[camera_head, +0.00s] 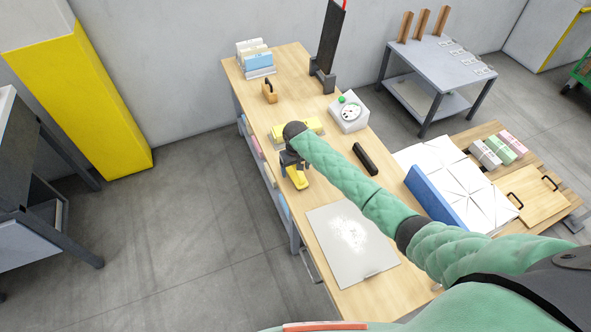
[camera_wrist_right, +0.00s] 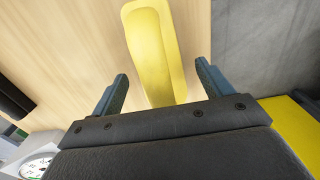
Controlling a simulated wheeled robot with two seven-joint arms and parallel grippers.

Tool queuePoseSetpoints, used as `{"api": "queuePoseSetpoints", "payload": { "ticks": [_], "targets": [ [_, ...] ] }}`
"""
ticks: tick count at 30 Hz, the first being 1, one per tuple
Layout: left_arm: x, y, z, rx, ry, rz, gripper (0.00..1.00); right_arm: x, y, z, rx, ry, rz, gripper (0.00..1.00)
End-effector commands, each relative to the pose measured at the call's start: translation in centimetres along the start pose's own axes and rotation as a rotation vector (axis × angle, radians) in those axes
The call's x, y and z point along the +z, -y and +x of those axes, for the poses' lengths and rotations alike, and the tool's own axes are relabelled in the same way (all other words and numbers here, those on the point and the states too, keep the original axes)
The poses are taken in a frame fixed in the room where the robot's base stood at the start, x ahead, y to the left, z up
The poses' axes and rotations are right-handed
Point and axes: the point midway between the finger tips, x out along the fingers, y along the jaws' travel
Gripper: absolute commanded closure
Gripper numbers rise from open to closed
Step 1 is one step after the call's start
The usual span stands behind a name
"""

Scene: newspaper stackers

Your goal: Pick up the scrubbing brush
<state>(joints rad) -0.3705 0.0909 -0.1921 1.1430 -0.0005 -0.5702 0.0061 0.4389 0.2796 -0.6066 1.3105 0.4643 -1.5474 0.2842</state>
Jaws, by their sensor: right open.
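A yellow elongated object, which looks like the scrubbing brush (camera_head: 298,179), lies on the wooden workbench near its left edge. No bristles show. In the right wrist view the brush (camera_wrist_right: 156,55) runs up the picture, with its lower end near the gap between the fingers. My right gripper (camera_head: 291,163) is open and is just beyond the brush in the head view. In the right wrist view its two fingers (camera_wrist_right: 160,90) stand apart on either side of the brush, with visible space at both sides. My left gripper is not in view.
The wooden bench (camera_head: 352,290) also holds a grey sheet with white powder (camera_head: 345,240), a black bar (camera_head: 365,159), a white dial scale (camera_head: 348,113) and another yellow item (camera_head: 310,124) beyond my gripper. Grey floor (camera_head: 195,225) lies left of the bench.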

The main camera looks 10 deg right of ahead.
Motion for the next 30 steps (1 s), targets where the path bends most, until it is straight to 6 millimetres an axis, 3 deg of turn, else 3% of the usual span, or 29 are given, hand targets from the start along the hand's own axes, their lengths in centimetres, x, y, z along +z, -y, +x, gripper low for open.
{"api": "queuePoseSetpoints", "payload": {
  "ticks": [10, 18, 30],
  "targets": [
    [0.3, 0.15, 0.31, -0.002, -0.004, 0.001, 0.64, 0.0, 0.02, 0.63, 0.0, -0.001, -0.001, 0.21],
    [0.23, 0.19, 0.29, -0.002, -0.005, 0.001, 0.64, 0.0, 0.01, 0.6, 0.0, -0.001, -0.001, 0.72],
    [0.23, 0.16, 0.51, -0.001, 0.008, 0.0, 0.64, -0.08, 0.0, -0.15, 0.0, -0.003, -0.001, 0.73]
  ]
}}
